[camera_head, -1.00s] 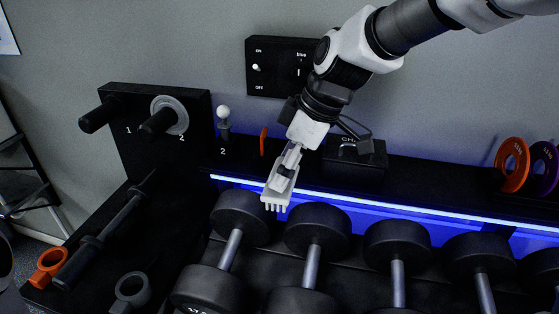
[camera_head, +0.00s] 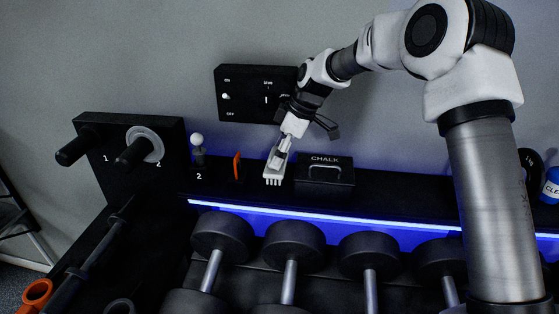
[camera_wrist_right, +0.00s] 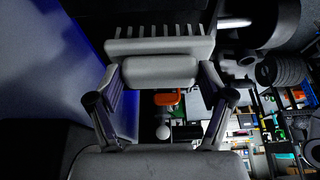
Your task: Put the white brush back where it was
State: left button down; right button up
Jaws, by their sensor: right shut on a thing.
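My right gripper (camera_head: 281,152) is shut on the white brush (camera_head: 273,175). The brush hangs tilted with its bristles down, at the black back shelf between an orange upright piece (camera_head: 237,167) and the black chalk box (camera_head: 325,176). I cannot tell whether the bristles touch the shelf. In the right wrist view the white brush (camera_wrist_right: 160,46) lies across the fingers of my right gripper (camera_wrist_right: 160,75), bristles at the top of the picture. My left gripper is not in view.
A white-knobbed piece (camera_head: 197,147) stands left of the orange piece. A black switch panel (camera_head: 240,95) is on the wall behind. Several dumbbells (camera_head: 292,240) sit in front below the blue light strip. A blue-labelled bottle (camera_head: 551,187) stands at the far right.

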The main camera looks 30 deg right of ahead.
jog(key=f+p, duration=0.1)
jog(key=f, duration=0.2)
jog(key=shift+s+f, duration=0.2)
jog(key=shift+w+d+f+p, duration=0.1)
jog(key=shift+w+f+p, duration=0.15)
jog(key=shift+p, duration=0.3)
jog(key=shift+f, duration=0.3)
jog(key=shift+f+b, duration=0.15)
jog(key=shift+b, duration=0.2)
jog(key=o, duration=1)
